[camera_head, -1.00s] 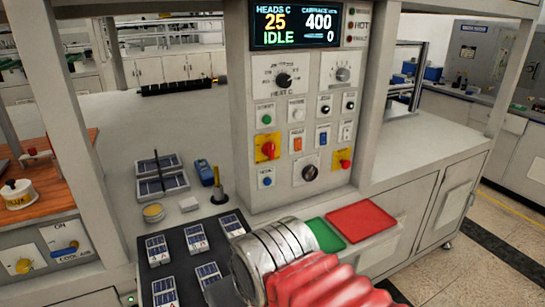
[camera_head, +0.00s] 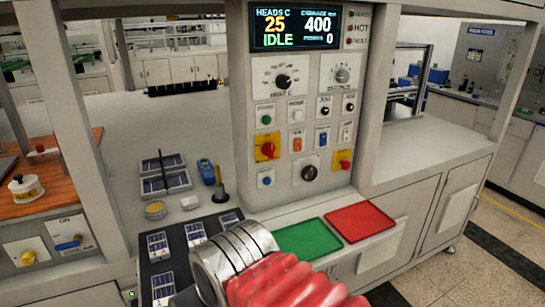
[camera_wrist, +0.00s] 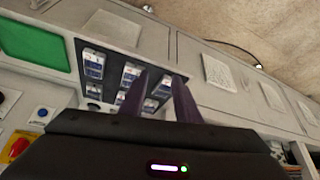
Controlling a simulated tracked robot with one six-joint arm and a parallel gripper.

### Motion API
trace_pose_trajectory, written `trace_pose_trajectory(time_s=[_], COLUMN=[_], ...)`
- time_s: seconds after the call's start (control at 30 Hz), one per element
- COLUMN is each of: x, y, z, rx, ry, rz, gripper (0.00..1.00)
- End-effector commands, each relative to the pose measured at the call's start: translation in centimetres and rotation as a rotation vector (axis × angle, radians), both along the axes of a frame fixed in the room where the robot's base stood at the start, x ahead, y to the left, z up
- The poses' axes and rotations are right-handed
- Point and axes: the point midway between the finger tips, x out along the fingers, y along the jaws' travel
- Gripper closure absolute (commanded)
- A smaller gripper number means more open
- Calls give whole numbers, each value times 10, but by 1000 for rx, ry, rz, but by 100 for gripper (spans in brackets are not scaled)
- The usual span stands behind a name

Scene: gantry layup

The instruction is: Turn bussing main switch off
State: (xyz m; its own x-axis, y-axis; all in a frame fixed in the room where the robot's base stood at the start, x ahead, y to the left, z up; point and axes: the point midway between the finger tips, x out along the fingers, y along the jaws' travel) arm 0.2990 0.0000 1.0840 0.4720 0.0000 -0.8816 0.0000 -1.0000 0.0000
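The grey control column (camera_head: 245,120) carries a red rotary switch on a yellow plate (camera_head: 267,149) at left. A second red switch on yellow (camera_head: 343,160) is at lower right, and a black rotary knob (camera_head: 310,172) sits between them. Their labels are too small to read, so I cannot tell which is the bussing main switch. A red knob on yellow (camera_wrist: 18,148) also shows at the left edge of the wrist view. My gripper (camera_wrist: 161,76) is open and empty in the wrist view, its two dark fingers apart, pointing across the cell tray. The head view does not show the fingers.
A dark tray of solar cells (camera_head: 177,252) lies left of my arm. Green (camera_head: 308,238) and red (camera_head: 361,221) mats lie in front of the column. A display (camera_head: 296,26) reads IDLE. A blue handheld device (camera_head: 206,171) and a post (camera_head: 219,186) stand left of the column.

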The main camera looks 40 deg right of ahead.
Motion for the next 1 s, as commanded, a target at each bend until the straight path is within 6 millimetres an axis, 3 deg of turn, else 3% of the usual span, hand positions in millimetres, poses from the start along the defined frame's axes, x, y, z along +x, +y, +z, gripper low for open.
trace_pose_trajectory(time_s=[0.17,0.27,0.37,0.7,1.0], x=[4,15,34,103,136], y=[-5,-18,-42,-156,-233], z=[1,1,4,24,39], rx=[-8,-31,-72,-275,-402], ry=[-10,-40,-93,-350,-550], rz=[-11,-37,-81,-213,-207], gripper=[70,70,70,70,70])
